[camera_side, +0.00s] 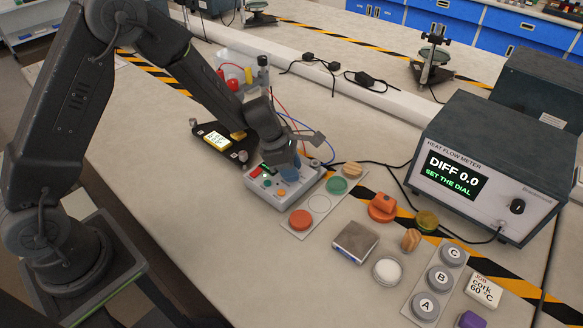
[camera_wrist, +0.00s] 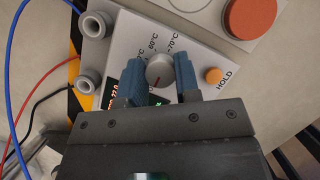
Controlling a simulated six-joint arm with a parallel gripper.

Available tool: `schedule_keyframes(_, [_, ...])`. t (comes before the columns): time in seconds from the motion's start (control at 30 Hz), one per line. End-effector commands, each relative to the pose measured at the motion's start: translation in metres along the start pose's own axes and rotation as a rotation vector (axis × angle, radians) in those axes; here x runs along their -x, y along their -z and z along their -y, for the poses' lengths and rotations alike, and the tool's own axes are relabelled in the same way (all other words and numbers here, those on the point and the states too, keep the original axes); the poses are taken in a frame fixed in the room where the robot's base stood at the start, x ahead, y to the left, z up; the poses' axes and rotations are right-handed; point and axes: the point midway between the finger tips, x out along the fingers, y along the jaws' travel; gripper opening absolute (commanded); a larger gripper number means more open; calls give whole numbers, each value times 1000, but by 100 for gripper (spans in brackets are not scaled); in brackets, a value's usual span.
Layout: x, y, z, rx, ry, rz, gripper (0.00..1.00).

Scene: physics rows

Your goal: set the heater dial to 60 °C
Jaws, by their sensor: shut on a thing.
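The heater box (camera_side: 283,188) is a light grey unit on the bench, left of centre in the side view. In the wrist view its panel (camera_wrist: 207,60) shows a grey dial (camera_wrist: 160,71) with temperature marks around it, 60 °C and 70 °C among them. My gripper (camera_wrist: 161,75) has its two blue fingers on either side of the dial and is shut on it. A reddish mark shows on the dial, but I cannot tell its exact setting. In the side view my gripper (camera_side: 291,168) hides the dial. A small, partly covered display (camera_wrist: 118,101) lies beside it.
An orange HOLD button (camera_wrist: 213,76) sits close to one finger. The heat flow meter (camera_side: 490,165) reads DIFF 0.0, SET THE DIAL. A card (camera_side: 484,291) reads cork 60 °C. A strip with coloured discs (camera_side: 301,233) lies beside the heater, and wires run behind it.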

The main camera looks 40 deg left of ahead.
Motion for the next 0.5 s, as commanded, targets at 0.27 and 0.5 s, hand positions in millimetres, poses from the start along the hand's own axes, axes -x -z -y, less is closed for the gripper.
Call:
schedule_keyframes(0.27, [0, 0, -1, -110, 46, 1, 7])
schedule_keyframes(0.5, [0, 0, -2, -298, 124, 1, 7])
